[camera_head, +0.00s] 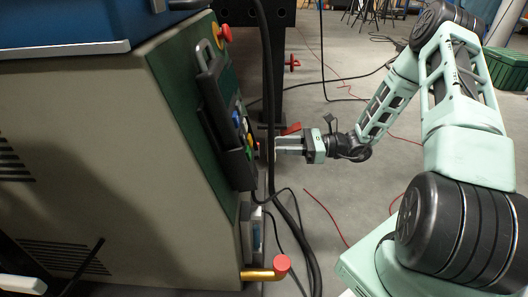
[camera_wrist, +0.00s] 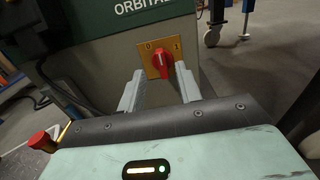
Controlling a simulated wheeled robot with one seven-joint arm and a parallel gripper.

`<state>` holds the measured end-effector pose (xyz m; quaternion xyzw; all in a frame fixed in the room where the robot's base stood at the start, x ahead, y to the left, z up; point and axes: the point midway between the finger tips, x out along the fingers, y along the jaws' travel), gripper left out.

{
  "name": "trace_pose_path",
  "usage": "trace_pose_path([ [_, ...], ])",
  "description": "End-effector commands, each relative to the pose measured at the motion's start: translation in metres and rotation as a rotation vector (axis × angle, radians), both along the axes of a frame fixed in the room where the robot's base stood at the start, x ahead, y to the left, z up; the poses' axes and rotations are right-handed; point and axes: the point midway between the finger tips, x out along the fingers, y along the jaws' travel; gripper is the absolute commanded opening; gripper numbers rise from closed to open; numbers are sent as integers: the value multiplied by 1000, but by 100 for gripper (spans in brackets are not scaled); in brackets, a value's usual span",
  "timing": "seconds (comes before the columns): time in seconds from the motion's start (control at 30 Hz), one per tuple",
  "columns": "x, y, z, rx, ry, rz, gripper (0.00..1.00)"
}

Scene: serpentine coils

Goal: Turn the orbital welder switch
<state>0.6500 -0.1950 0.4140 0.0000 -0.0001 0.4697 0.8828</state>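The orbital welder switch is a red rotary knob (camera_wrist: 162,64) on a yellow plate (camera_wrist: 148,72) marked 0 and 1. The knob's white mark points up, tilted slightly toward the 0 side. My gripper (camera_wrist: 161,82) is open, with one finger on each side of the knob in the wrist view. I cannot tell whether the fingers touch it. In the head view my gripper (camera_head: 277,146) reaches left to the far edge of the welder cabinet (camera_head: 130,170), which hides the switch there.
Black cables (camera_head: 268,100) hang beside the cabinet, close to my gripper. A control pendant (camera_head: 225,115) with coloured buttons is on the cabinet front. A red-capped brass pipe (camera_head: 265,273) sticks out low down. Open grey floor lies around my arm, and a green crate (camera_head: 506,70) stands behind it.

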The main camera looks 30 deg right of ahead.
Motion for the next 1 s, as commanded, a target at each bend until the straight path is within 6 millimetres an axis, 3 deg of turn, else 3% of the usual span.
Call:
trace_pose_path([
  [0.1,13,21,-4,0,-1,4,35],
  [0.3,28,42,-2,-1,-2,2,35],
  [0.73,34,51,0,0,0,0,35],
  [0.77,34,51,0,0,0,0,32],
  [0.87,34,51,0,0,0,0,4],
  [1.0,34,51,0,0,0,0,0],
])
